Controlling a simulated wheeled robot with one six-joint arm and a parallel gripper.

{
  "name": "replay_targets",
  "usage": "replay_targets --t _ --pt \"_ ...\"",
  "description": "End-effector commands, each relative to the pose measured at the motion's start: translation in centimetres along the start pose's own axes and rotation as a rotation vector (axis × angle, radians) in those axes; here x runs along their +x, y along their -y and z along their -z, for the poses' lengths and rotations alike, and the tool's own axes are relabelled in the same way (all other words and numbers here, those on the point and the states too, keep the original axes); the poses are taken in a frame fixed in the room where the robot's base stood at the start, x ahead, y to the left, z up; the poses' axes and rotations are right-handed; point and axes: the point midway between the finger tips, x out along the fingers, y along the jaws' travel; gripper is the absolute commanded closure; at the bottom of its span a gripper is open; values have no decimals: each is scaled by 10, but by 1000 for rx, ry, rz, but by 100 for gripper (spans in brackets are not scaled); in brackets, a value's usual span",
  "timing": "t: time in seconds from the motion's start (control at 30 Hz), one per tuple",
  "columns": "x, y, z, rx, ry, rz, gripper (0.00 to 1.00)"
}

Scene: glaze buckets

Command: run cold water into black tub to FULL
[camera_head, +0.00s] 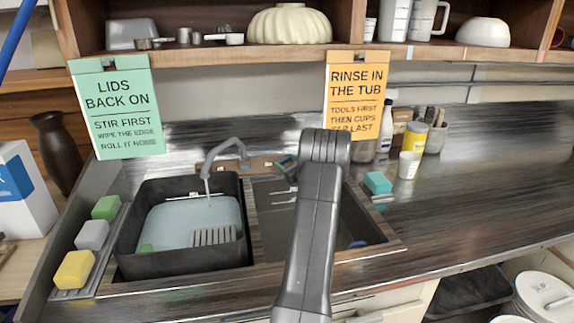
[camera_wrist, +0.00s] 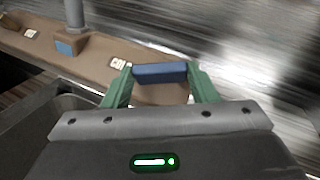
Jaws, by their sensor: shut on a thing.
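The black tub (camera_head: 128,240) stands in the left sink basin and holds pale blue-grey water (camera_head: 185,222). A small white mark shows on its back inner wall; I cannot read it. The grey tap (camera_head: 212,158) arches over the tub, its spout above the water. A thin streak below the spout may be running water. In the wrist view, my gripper (camera_wrist: 160,82) has its green fingers shut on a blue tap handle (camera_wrist: 160,72), beside a partly hidden label starting "CO". In the head view, my arm hides most of the gripper.
A slotted grey piece (camera_head: 213,236) and a green bit show in the tub. Sponges (camera_head: 75,268) line the left ledge. Two hanging signs (camera_head: 117,108) flank the tap. A teal sponge (camera_head: 378,184), white cup (camera_head: 409,165) and containers stand right. The right counter is mostly clear.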

Motion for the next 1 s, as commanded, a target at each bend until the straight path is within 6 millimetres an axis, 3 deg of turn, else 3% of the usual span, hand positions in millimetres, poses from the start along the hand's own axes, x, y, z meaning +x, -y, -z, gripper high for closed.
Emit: replay_targets --t 0.1,0.13,0.23,0.53,0.67,1.0 --pt "0 0 -1 0 1 1 70" --pt "0 0 -1 0 1 1 43" --pt "0 0 -1 0 1 1 25" --pt "-1 0 0 1 0 1 25" --pt "-12 0 0 1 0 2 25" --pt "-85 0 2 1 0 4 25"
